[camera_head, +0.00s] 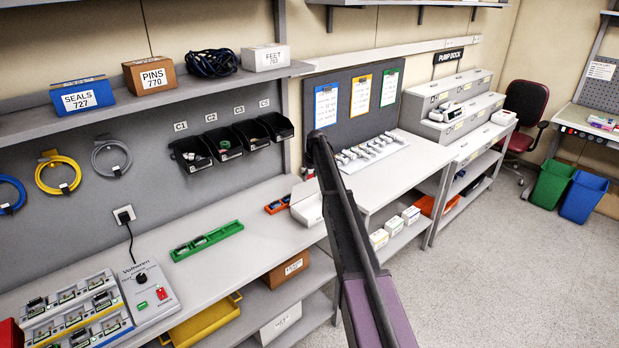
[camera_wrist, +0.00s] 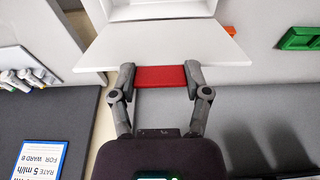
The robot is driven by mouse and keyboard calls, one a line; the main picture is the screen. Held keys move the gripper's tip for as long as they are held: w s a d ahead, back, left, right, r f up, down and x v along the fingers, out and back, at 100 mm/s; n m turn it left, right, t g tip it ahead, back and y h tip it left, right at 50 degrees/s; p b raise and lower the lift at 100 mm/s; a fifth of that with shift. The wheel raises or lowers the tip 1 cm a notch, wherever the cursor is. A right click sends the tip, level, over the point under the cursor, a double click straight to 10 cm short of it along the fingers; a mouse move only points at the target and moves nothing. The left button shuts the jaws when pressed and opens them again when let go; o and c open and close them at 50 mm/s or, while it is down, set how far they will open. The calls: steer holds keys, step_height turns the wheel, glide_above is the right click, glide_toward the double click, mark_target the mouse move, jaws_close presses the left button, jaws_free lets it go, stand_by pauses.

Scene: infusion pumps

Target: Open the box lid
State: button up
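The white box (camera_head: 308,205) stands on the bench in the head view, partly hidden behind my arm. In the wrist view the box (camera_wrist: 150,12) is at the top edge, and its recessed inside shows. Its flat white lid (camera_wrist: 160,48) slopes out from it towards my gripper, so the lid looks open. A red tab (camera_wrist: 160,76) is at the lid's near edge. My gripper (camera_wrist: 160,78) has one finger at each end of the tab, seemingly touching both ends.
Behind stands a dark board (camera_head: 342,88) with coloured sheets. Small white items (camera_head: 370,149) stand to the right. Black bins (camera_head: 222,143) hang on the wall panel.

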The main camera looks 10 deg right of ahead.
steer(key=o, duration=1.3)
steer(key=shift+o, duration=0.2)
steer(key=shift+s, duration=0.1)
steer(key=c, duration=0.5)
steer(key=shift+s+a, duration=0.15)
steer(key=shift+s, duration=0.1)
steer(key=shift+c, duration=1.4)
steer(key=s, duration=0.2)
steer(key=s+a, duration=0.1)
steer(key=shift+f, duration=0.25)
jaws_close()
steer(key=s+a+f+m+b, duration=0.1)
steer(key=s+a, duration=0.2)
steer(key=s, duration=1.4)
steer(key=s+a+f+m+g+b, duration=0.1)
steer(key=s+a+f+m+b, duration=0.1)
steer(key=s, duration=1.5)
steer(key=s+a+f+m+g+h+b, duration=0.1)
steer(key=s+a, duration=0.3)
steer(key=s, duration=1.3)
steer(key=shift+f+m+b, duration=0.5)
steer(key=shift+m+b, duration=0.05)
steer(key=shift+m, duration=0.15)
